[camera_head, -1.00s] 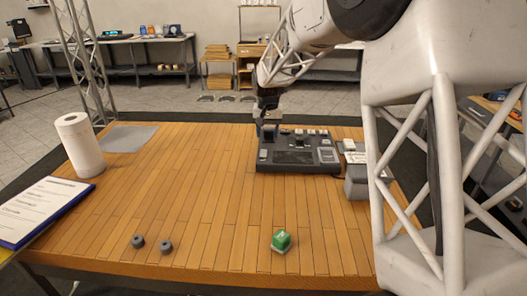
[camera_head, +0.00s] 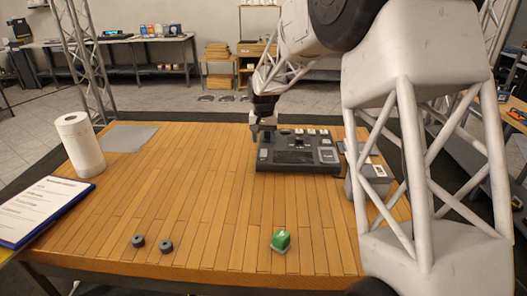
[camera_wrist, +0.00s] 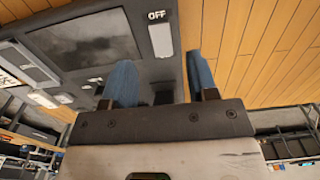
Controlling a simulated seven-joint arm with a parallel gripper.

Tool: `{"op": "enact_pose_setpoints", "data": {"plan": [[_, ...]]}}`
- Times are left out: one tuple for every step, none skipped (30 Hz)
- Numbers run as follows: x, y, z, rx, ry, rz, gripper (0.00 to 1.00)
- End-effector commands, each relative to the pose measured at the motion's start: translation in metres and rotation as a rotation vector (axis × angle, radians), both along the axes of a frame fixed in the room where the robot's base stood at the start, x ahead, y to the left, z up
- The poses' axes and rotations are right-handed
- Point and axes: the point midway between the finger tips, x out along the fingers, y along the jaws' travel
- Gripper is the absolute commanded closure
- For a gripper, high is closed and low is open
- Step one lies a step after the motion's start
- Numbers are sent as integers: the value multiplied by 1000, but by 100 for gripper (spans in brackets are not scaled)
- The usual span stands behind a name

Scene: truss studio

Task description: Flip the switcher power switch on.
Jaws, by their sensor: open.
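The switcher (camera_head: 297,168) is a dark grey control panel at the back right of the wooden table. In the wrist view it fills the upper left (camera_wrist: 152,66), with a printed OFF label and a pale rectangular piece (camera_wrist: 161,40) just below the label. I cannot tell for certain whether that piece is the power switch or an indicator. My gripper (camera_wrist: 163,80) is open, its two blue fingers apart and nothing seen held between them. In the head view my gripper (camera_head: 262,132) is at the switcher's back left corner; contact cannot be told.
A grey box (camera_head: 375,172) stands right of the switcher. A green block (camera_head: 281,240) and two dark knobs (camera_head: 138,241) lie near the front edge. A paper roll (camera_head: 80,147) and clipboard (camera_head: 38,210) are at left. The table's middle is clear.

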Motion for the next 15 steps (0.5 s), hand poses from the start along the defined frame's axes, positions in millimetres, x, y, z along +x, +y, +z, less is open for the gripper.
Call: {"op": "enact_pose_setpoints", "data": {"plan": [[0,0,-7,-1,3,0,47],[0,0,-10,-1,3,0,47],[0,0,-15,-1,3,0,47],[0,0,-19,-1,2,0,47],[0,0,-22,0,2,0,47],[0,0,-27,0,2,0,47],[0,0,-30,-1,2,0,47],[0,0,-34,-1,2,0,47],[0,0,-38,0,1,0,47],[0,0,-42,0,1,0,47],[0,0,-45,0,1,0,47],[0,0,-48,0,2,0,47],[0,0,-50,-1,2,0,47],[0,0,-52,-1,2,0,47],[0,0,-55,-1,2,0,47]]}}
